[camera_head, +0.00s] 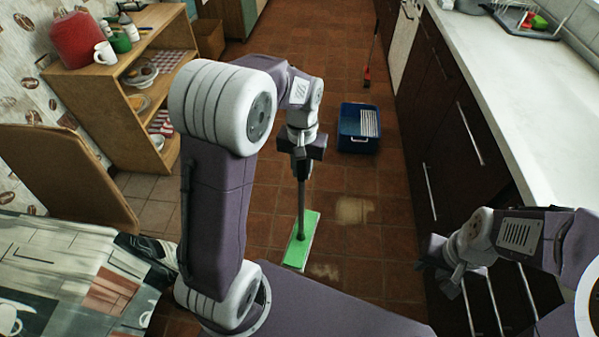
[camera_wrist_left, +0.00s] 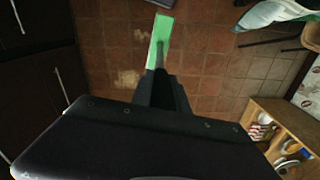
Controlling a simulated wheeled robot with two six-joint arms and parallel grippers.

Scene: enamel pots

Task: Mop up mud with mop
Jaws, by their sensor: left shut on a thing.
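My left gripper (camera_head: 302,168) is shut on the dark handle of the mop (camera_head: 301,205), which hangs almost upright. The mop's flat green head (camera_head: 300,242) is at or just above the floor; I cannot tell if it touches. The green head also shows in the left wrist view (camera_wrist_left: 160,38). A pale brown mud patch (camera_head: 354,210) lies on the tiles right of the mop, and a smaller one (camera_head: 324,271) lies beside the head's lower right. My right gripper (camera_head: 440,264) is near the dark cabinets at the right; its fingers are unclear.
A blue bucket (camera_head: 358,142) with a pale grate stands beyond the mop. A red-based long-handled tool (camera_head: 367,76) stands farther back. Dark drawers (camera_head: 462,150) bound the right; a wooden shelf (camera_head: 150,112), chair (camera_head: 65,175) and covered table (camera_head: 60,275) bound the left.

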